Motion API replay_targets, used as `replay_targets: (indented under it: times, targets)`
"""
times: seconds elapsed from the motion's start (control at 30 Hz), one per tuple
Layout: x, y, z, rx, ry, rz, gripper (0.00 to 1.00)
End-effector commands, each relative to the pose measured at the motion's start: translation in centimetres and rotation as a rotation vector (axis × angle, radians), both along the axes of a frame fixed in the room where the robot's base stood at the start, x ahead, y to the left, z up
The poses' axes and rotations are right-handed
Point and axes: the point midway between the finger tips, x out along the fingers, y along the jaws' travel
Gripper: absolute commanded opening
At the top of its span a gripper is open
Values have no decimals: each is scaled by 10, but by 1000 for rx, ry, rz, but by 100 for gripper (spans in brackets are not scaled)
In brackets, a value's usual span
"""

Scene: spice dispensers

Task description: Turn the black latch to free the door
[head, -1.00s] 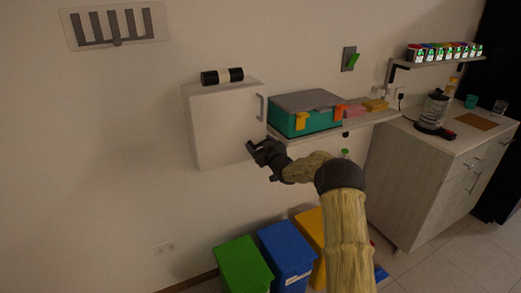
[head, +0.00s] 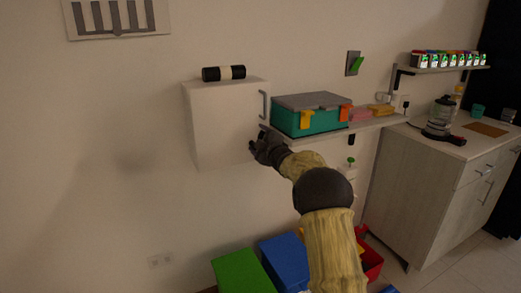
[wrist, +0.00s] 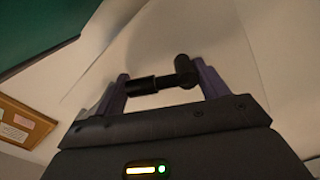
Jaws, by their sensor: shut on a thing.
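The white wall cabinet (head: 222,125) has its door shut, with a grey bar handle (head: 263,104) at the right edge. My gripper (head: 262,146) is at the cabinet's lower right edge, below the handle. In the wrist view the black latch (wrist: 153,84), a short bar with a crosspiece, lies between the two purple fingers of my gripper (wrist: 160,72). The fingers are shut on it. In the head view my gripper hides the latch.
A black and white roll (head: 224,73) lies on top of the cabinet. A teal toolbox (head: 318,121) stands on a shelf just right of it. A green bin (head: 242,272) and a blue bin (head: 285,262) stand below. A counter (head: 425,195) is at the right.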

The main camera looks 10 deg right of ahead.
Motion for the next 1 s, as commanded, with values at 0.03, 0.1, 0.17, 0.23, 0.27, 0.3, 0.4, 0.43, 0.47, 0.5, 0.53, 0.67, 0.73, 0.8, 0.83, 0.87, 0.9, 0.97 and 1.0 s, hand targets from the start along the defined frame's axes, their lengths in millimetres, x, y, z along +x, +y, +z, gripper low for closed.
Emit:
replay_targets:
  times: [0.03,0.1,0.17,0.23,0.27,0.3,0.4,0.43,0.47,0.5,0.53,0.67,0.73,0.8,0.83,0.87,0.9,0.97,1.0]
  targets:
    - [-1,2,-1,-42,-21,0,50]
    - [-1,4,-1,-106,-41,1,50]
    - [-2,5,-1,-158,-57,0,50]
    - [-2,7,0,-218,-76,1,50]
    - [-3,8,0,-242,-84,1,50]
    - [-3,9,1,-273,-95,1,50]
    - [-4,11,2,-342,-118,0,50]
    - [-4,12,2,-360,-123,2,50]
    - [-4,12,2,-379,-129,2,50]
    - [-4,12,2,-399,-135,1,50]
    - [-4,13,2,-413,-139,0,50]
    - [-5,14,3,-459,-154,0,50]
    - [-5,15,3,-477,-159,1,50]
    - [-5,15,4,-489,-162,1,50]
    - [-5,15,4,-492,-163,1,50]
    - [-5,15,4,-494,-164,1,50]
    - [-5,15,4,-496,-165,1,50]
    - [-5,15,4,-497,-165,1,50]
    - [-5,15,4,-497,-165,1,50]
